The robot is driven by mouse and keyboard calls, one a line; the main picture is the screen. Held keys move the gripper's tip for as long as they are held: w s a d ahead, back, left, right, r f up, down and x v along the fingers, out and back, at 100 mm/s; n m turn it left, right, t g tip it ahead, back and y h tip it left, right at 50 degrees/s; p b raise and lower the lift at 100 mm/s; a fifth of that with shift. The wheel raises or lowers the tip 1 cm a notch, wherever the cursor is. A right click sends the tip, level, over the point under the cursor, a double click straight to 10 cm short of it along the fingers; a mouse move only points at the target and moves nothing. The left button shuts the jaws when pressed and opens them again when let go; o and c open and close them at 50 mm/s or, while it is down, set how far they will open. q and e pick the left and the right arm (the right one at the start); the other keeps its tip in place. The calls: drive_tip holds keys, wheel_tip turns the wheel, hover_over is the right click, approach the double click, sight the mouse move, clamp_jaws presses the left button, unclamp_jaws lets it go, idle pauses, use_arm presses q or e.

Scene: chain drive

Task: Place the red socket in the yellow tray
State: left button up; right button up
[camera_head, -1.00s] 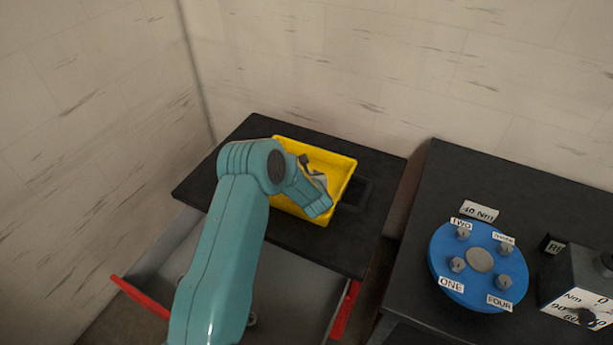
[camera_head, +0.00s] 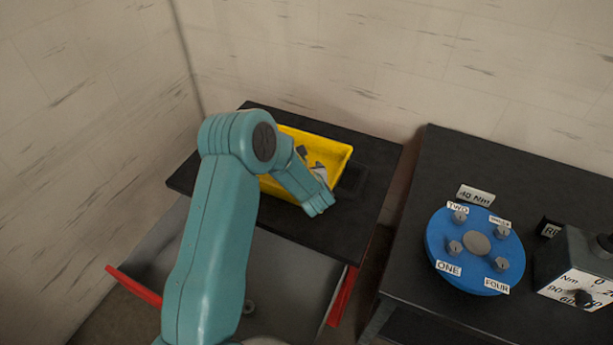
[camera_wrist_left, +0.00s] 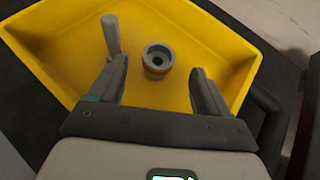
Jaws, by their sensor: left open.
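The yellow tray (camera_head: 341,156) sits on the black tabletop, partly hidden in the head view by my left arm. The wrist view shows inside the tray (camera_wrist_left: 60,60). The socket (camera_wrist_left: 157,62), a short grey cylinder with a dark hole and a red band low on its side, stands upright on the tray floor. My left gripper (camera_wrist_left: 160,82) is open, with a finger on each side of the socket and gaps to both. In the head view my left gripper (camera_head: 318,171) is over the tray's right part. My right gripper is not in view.
A grey rod (camera_wrist_left: 111,35) rises by the left finger; I cannot tell what it belongs to. A grey drawer with red edges (camera_head: 137,287) is open below the tabletop. On the right table are a blue disc (camera_head: 452,224) with labelled bolts and a dial box (camera_head: 570,260).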

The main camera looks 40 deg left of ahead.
use_arm(q)
drive_tip(key=shift+b+v, duration=0.4)
drive_tip(key=shift+v, duration=2.35)
drive_tip(key=shift+f, duration=0.1)
drive_tip(key=shift+d, duration=0.1)
